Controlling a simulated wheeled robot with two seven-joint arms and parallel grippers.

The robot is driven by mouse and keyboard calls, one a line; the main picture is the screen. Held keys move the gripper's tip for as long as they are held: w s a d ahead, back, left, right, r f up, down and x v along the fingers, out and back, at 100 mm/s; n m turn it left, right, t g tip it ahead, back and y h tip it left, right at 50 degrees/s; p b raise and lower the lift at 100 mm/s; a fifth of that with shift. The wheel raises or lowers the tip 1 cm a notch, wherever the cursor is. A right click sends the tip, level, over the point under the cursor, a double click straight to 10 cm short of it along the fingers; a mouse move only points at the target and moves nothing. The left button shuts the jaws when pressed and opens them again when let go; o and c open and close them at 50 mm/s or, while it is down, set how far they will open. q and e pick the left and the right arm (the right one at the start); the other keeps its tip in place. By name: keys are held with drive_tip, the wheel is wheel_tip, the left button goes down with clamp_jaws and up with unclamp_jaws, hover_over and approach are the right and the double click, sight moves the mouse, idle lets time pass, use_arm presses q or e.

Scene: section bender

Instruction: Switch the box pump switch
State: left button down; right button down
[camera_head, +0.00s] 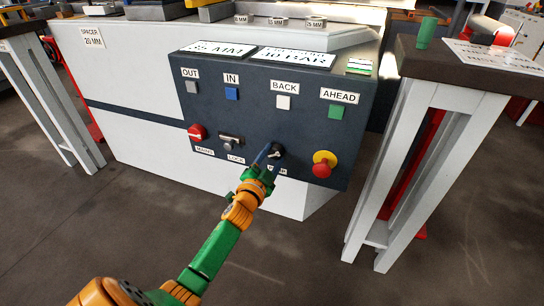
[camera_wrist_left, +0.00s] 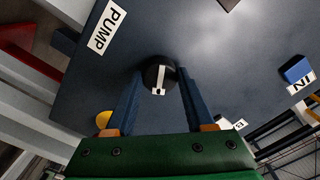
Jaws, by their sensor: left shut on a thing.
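The pump switch (camera_head: 278,150) is a round black knob low on the dark front of the control box (camera_head: 240,115). In the left wrist view the knob (camera_wrist_left: 157,76) has a white bar across its face. My left gripper (camera_head: 268,153) reaches it from below, with its two blue fingers (camera_wrist_left: 160,84) on either side of the knob, shut on it. The PUMP label (camera_wrist_left: 106,28) shows in the left wrist view; in the head view it is partly hidden by the gripper. My right gripper is not in view.
A red emergency stop (camera_head: 322,168) on a yellow base sits right of the knob. The lock switch (camera_head: 229,145) and red mains knob (camera_head: 196,132) sit left. Several push buttons are above. A table (camera_head: 432,95) with white legs stands close on the right.

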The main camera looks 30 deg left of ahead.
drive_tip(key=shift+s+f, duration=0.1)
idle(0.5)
use_arm(q)
drive_tip(key=shift+c, duration=1.3)
unclamp_jaws()
drive_tip(key=shift+s+d, duration=0.15)
drive_tip(key=shift+s, duration=0.2)
drive_tip(key=p+v, duration=0.2)
drive_tip(key=v, duration=0.4)
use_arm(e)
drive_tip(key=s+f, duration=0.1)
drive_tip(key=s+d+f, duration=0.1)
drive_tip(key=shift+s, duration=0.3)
use_arm(q)
drive_tip(key=shift+s, duration=0.1)
